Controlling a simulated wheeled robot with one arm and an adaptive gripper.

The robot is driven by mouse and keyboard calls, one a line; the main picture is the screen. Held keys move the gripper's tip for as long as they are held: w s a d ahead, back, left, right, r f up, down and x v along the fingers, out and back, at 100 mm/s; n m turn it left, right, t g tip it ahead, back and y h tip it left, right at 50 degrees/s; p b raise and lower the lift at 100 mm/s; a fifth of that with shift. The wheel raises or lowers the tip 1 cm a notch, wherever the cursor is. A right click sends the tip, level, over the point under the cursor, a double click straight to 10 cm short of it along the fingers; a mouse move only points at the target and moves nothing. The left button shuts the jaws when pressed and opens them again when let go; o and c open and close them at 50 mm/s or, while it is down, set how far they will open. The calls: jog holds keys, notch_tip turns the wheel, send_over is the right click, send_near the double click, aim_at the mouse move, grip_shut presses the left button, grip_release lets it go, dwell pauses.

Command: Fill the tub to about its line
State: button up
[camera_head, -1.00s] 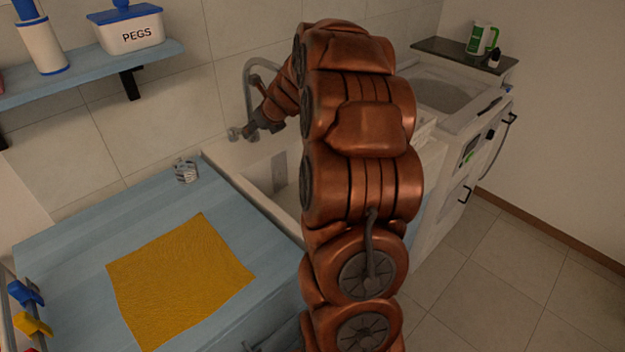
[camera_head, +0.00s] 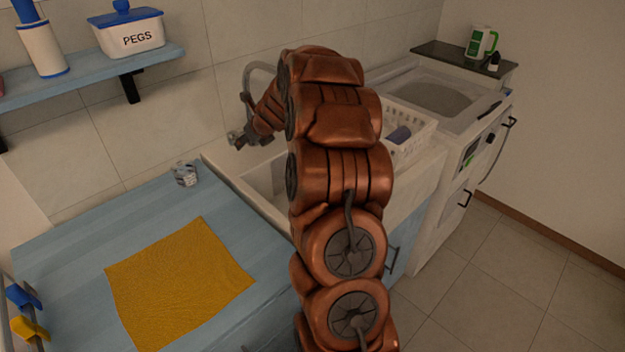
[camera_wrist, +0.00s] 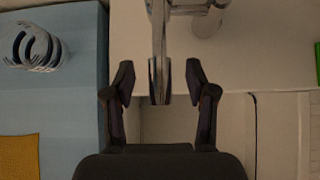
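The white tub (camera_head: 262,180) is set in the counter, mostly hidden behind my arm; I cannot make out a fill line or water level. A metal tap (camera_head: 258,67) with a curved spout stands at its back against the wall. My gripper (camera_head: 247,136) is beside the tap's lower part. In the wrist view my gripper (camera_wrist: 160,82) is open, one finger on each side of a narrow grey metal part of the tap (camera_wrist: 158,45). Gaps show between both fingers and that part. Part of the tub (camera_wrist: 168,125) shows below the fingers.
A blue counter (camera_head: 70,245) with a yellow cloth (camera_head: 175,280) and a small ribbed object (camera_head: 186,174) lies left. A shelf (camera_head: 90,78) with a PEGS box (camera_head: 130,35) hangs above. A white basket (camera_head: 415,122) and a washing machine (camera_head: 445,100) stand right.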

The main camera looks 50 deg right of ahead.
jog(key=c, duration=0.8)
jog(key=shift+r, duration=0.1)
